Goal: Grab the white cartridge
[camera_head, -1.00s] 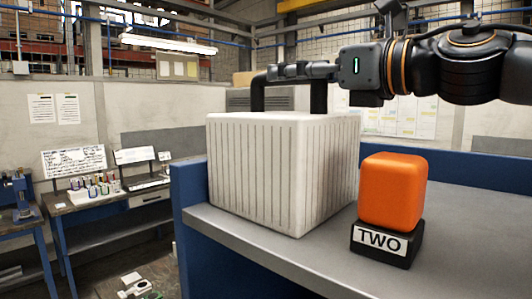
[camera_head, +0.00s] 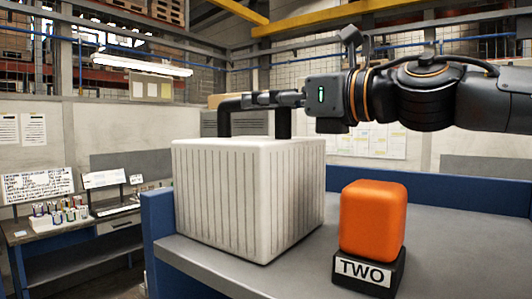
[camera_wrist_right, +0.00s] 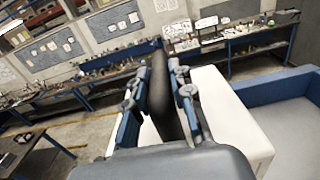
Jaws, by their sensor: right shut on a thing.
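The white cartridge (camera_head: 245,200) is a large ribbed white box with a black handle (camera_head: 225,120) on top. It stands upright on the grey bench top, left of an orange block. My right gripper (camera_head: 275,99) comes in from the right and is shut on the top bar of the handle. In the right wrist view the dark handle (camera_wrist_right: 160,85) lies between the two fingers of the right gripper (camera_wrist_right: 161,100), with the white cartridge (camera_wrist_right: 235,125) below. The far handle post is partly hidden. My left gripper is not in view.
The orange block (camera_head: 373,218) sits on a black base labelled TWO (camera_head: 368,270), close to the cartridge's right. A blue panel (camera_head: 440,195) edges the bench (camera_head: 450,260) behind. Bench space to the right is clear. A worktable with small items (camera_head: 70,225) stands far left.

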